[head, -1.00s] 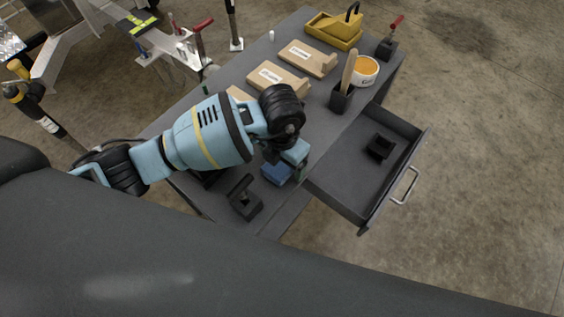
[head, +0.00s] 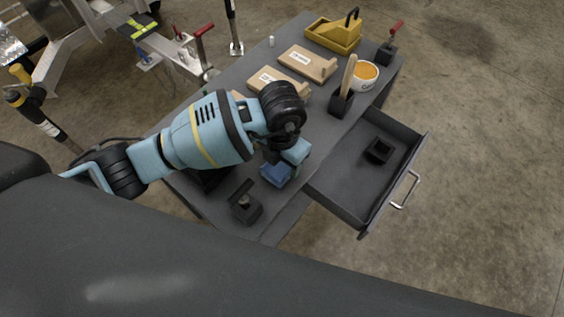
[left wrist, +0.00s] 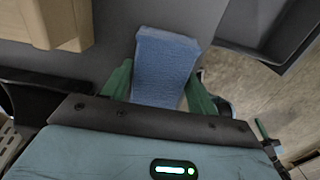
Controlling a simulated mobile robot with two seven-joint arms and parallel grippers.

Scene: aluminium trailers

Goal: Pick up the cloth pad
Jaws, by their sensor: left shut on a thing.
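The cloth pad is a blue block-like piece (left wrist: 164,68) between the two green fingers of my left gripper (left wrist: 160,88) in the left wrist view. In the head view the pad (head: 277,174) shows just below my left gripper (head: 290,160), at the near part of the grey workbench (head: 225,205). The left gripper is shut on the pad. I cannot tell whether the pad is clear of the bench top. My right gripper is not in view.
An open drawer (head: 340,190) with a small black holder (head: 379,150) juts out right of the pad. A black stand (head: 245,206) is close on the near side. Wooden blocks (head: 307,63), a brush holder (head: 341,102), an orange-filled tub (head: 364,76) and a yellow tray (head: 333,33) stand farther back.

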